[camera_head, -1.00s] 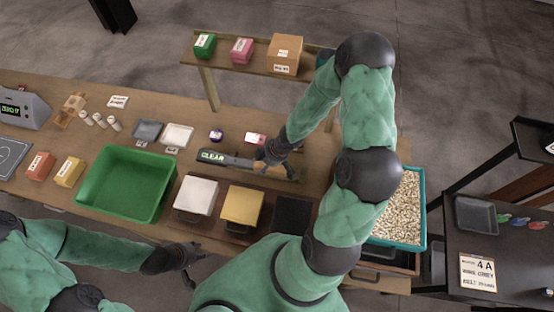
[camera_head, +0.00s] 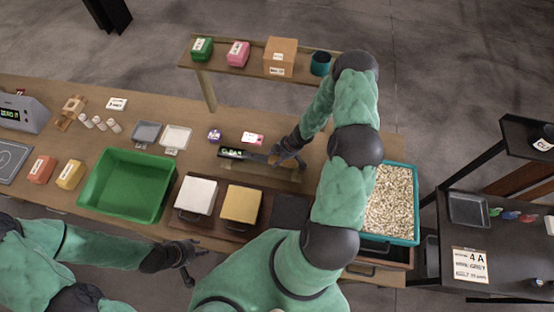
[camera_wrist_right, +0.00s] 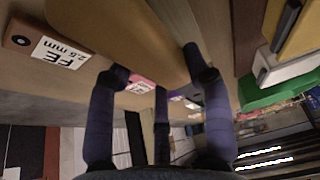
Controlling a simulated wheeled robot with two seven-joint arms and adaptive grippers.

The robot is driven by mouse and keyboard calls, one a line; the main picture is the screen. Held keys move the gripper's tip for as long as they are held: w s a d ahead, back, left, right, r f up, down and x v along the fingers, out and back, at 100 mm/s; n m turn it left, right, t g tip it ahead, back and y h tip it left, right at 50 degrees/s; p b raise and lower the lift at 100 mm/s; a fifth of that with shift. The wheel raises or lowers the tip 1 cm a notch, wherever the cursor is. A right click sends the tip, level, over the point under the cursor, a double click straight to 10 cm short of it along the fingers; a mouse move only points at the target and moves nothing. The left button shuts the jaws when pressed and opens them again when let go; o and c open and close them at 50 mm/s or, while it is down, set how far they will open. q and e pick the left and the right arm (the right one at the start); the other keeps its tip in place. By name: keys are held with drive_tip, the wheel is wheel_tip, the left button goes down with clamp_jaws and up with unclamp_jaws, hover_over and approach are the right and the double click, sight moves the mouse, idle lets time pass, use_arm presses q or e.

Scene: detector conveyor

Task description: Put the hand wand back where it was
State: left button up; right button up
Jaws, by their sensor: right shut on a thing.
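The hand wand (camera_head: 233,154) is a dark flat bar with a green-lit display at its left end, lying roughly level over the middle of the bench. My right gripper (camera_head: 280,157) is shut on its right end. A pale wooden piece (camera_head: 268,172) shows just in front of the wand; I cannot tell whether they touch. In the right wrist view, my dark fingers (camera_wrist_right: 160,95) reach toward a large tan surface (camera_wrist_right: 120,35); the grip on the wand is unclear there. My left gripper (camera_head: 193,262) is open and empty at the bench's front edge.
A green bin (camera_head: 127,186), a white block (camera_head: 196,195) and a yellow block (camera_head: 241,204) stand in front. A teal-rimmed bin of pale pieces (camera_head: 392,203) stands right. A raised shelf (camera_head: 225,68) with boxes is behind. Small trays (camera_head: 176,138) lie left of the wand.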

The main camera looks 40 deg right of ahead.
wheel_tip(320, 180, down, 2)
drive_tip(key=shift+f, duration=0.15)
drive_tip(key=shift+f+b, duration=0.3)
drive_tip(key=shift+f, duration=0.1)
drive_tip(key=shift+f, duration=0.2)
drive_tip(key=o, duration=1.4)
drive_tip(key=shift+r, duration=0.1)
